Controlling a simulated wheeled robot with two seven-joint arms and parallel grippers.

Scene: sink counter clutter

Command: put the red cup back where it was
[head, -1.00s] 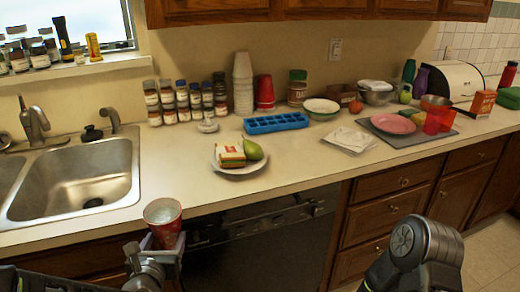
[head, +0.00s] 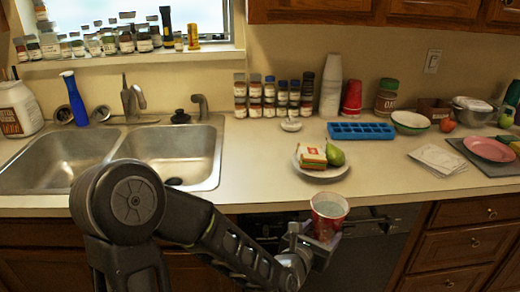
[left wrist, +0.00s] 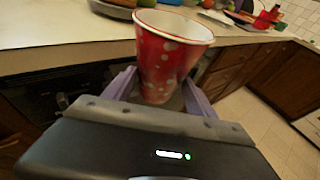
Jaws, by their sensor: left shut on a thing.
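A red cup with white dots and a pale rim (head: 328,212) is held in front of the counter's edge, before the dark dishwasher front. It stands roughly upright and its open top faces the camera. My left gripper (head: 322,241) is shut on its lower part. In the left wrist view the cup (left wrist: 166,58) sits between the two pale purple fingers, which hide its lower sides. A separate stack of plain red cups (head: 351,98) stands upside down at the back of the counter. My right gripper is out of view.
A plate (head: 322,172) with a sandwich-like item and a green pear (head: 335,156) lies near the counter edge. Behind are a blue ice tray (head: 361,131), white cups (head: 330,85) and jars. The double sink (head: 185,152) is left. Counter between sink and plate is clear.

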